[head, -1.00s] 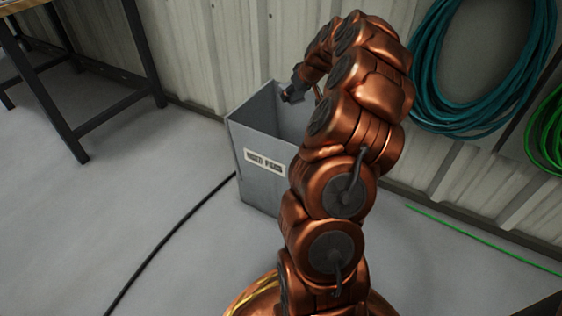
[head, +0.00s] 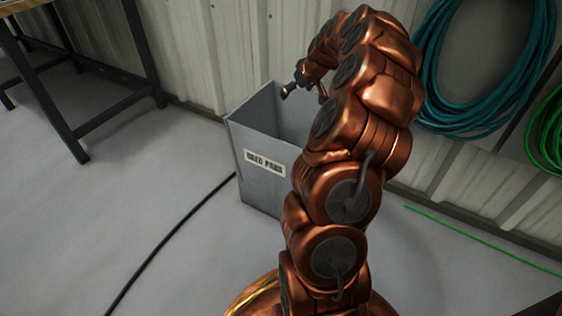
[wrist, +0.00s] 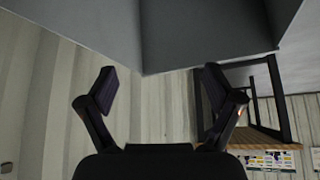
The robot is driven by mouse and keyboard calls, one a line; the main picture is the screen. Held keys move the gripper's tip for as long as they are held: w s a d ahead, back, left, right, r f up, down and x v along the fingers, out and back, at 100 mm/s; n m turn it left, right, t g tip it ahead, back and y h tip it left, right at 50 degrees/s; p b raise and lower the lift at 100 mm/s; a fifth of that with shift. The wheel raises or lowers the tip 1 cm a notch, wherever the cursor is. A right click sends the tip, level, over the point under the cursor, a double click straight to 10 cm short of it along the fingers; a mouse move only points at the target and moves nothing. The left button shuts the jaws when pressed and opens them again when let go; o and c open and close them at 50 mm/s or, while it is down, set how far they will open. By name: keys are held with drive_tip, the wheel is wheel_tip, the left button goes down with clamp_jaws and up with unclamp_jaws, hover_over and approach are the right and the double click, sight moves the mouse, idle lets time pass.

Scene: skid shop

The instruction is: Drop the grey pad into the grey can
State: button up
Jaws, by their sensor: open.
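The grey can (head: 262,187) is a tall open box with a "USED PADS" label on its front. It stands on the floor near the wall, its right side hidden behind my arm. My gripper (head: 304,92) is over the can's opening in the head view. In the wrist view my gripper (wrist: 160,88) has its two fingers spread apart with nothing between them. The can's grey wall (wrist: 80,24) fills the top of that view. The grey pad does not show in either current view; the bottom of the can is hidden.
A table with dark legs (head: 148,55) stands at the upper left. Teal hose coils (head: 425,75) and a green hose (head: 535,130) hang on the ribbed wall at right.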

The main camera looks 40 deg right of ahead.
drive_tip(key=v, duration=0.9)
drive_tip(key=shift+s+r, duration=0.15)
drive_tip(key=shift+r, duration=0.25)
drive_tip(key=shift+a, duration=0.1)
drive_tip(key=s+a+r+n+g+y+p, duration=0.1)
drive_tip(key=s+a+r+p, duration=0.1)
drive_tip(key=a+r+p, duration=0.65)
drive_tip(key=s+a+r+n+g+y+p, duration=0.1)
drive_tip(key=a+r+p, duration=0.4)
drive_tip(key=a, duration=0.7)
drive_tip(key=s+a+r+n+g+y+p, duration=0.1)
drive_tip(key=s+a+r+g+p, duration=0.1)
drive_tip(key=a+r+p, duration=0.7)
drive_tip(key=s+a+r+g+p, duration=0.1)
drive_tip(key=s+a+r+p, duration=0.3)
drive_tip(key=s+p, duration=0.3)
drive_tip(key=s+a+r+g+h+p, duration=0.1)
drive_tip(key=s+a+r+p, duration=0.3)
drive_tip(key=s, duration=0.6)
drive_tip(key=s+a+r+m+g+h+p, duration=0.1)
drive_tip(key=s+a+r+g+p, duration=0.1)
drive_tip(key=s+a+r+p, duration=0.3)
drive_tip(key=s+r+p, duration=0.1)
drive_tip(key=s+p, duration=0.2)
drive_tip(key=p, duration=0.1)
drive_tip(key=shift+s+g+p, duration=0.25)
drive_tip(key=shift+g+p, duration=0.05)
drive_tip(key=shift+g, duration=0.1)
